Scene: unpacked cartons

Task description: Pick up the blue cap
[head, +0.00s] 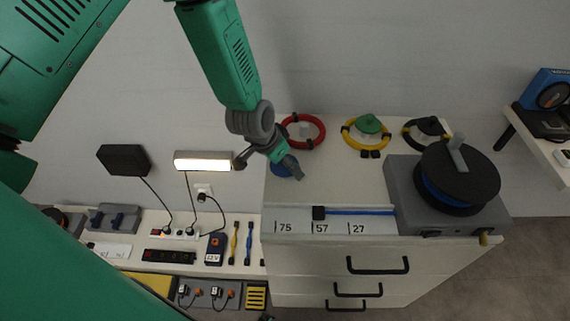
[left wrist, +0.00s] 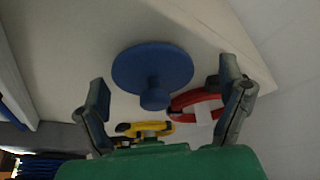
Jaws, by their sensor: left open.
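The blue cap (left wrist: 152,70) is a round disc with a knob, on the white cabinet top (head: 330,180). In the left wrist view it lies between and beyond my two spread fingers, not touched by them. In the head view the blue cap (head: 282,171) is partly hidden by my left gripper (head: 291,168), which is over the left part of the cabinet top. My left gripper (left wrist: 165,100) is open and empty. My right gripper is not in view.
A red ring (head: 303,131), a yellow ring with a green cap (head: 367,126) and a black ring (head: 424,132) lie along the back. A grey box with a black reel (head: 458,178) stands on the right. A blue rod (head: 358,212) lies along the front edge.

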